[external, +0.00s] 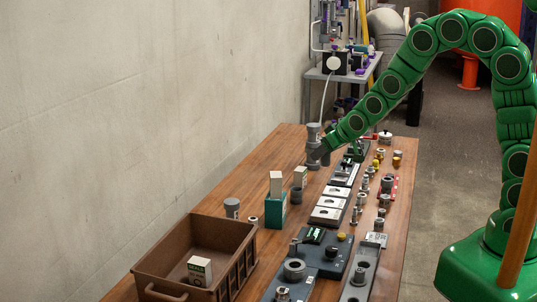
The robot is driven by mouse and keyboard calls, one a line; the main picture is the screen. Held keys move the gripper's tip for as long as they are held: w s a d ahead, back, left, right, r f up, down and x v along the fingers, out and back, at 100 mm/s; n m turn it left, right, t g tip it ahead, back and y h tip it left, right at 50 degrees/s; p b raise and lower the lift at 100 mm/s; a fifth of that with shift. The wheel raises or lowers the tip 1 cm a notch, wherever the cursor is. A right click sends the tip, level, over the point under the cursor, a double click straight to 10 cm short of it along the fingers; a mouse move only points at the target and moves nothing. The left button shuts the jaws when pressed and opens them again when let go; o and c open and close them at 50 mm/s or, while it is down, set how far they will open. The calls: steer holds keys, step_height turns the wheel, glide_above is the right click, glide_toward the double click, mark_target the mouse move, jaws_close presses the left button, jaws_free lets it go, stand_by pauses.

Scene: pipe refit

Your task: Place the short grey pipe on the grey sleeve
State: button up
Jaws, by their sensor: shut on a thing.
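My gripper (318,152) is at the far left part of the wooden table, shut on an upright grey pipe piece (313,131). The pipe's wide top shows above the fingers. A grey part also shows just below the fingers; I cannot tell whether it is the same pipe or the sleeve under it, nor whether the two touch. The fingers are small and partly hidden by the wrist. Other short grey cylinders stand nearer on the table, one (297,194) beside a pale block and one (232,207) behind the brown crate.
The brown crate (245,262) with a small box in it stands at the front left. A teal block (275,212) stands behind it. Fixtures and several small metal parts line the table's right side. The table (262,162) is bare along its left edge behind the teal block.

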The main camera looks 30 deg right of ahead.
steer(key=shift+w+a+r+x, duration=0.15)
steer(key=shift+r+x, duration=0.05)
steer(key=shift+x, duration=2)
steer(key=shift+w+a+r+x, duration=0.15)
steer(key=shift+r+x, duration=0.05)
steer(key=shift+x, duration=2)
steer(key=shift+w+a+r+x, duration=0.15)
steer(key=shift+x, duration=2.1)
steer(key=shift+w+f, duration=0.1)
steer(key=shift+f, duration=1.5)
steer(key=shift+f, duration=0.65)
steer(key=o, duration=1)
steer(key=shift+r, duration=0.15)
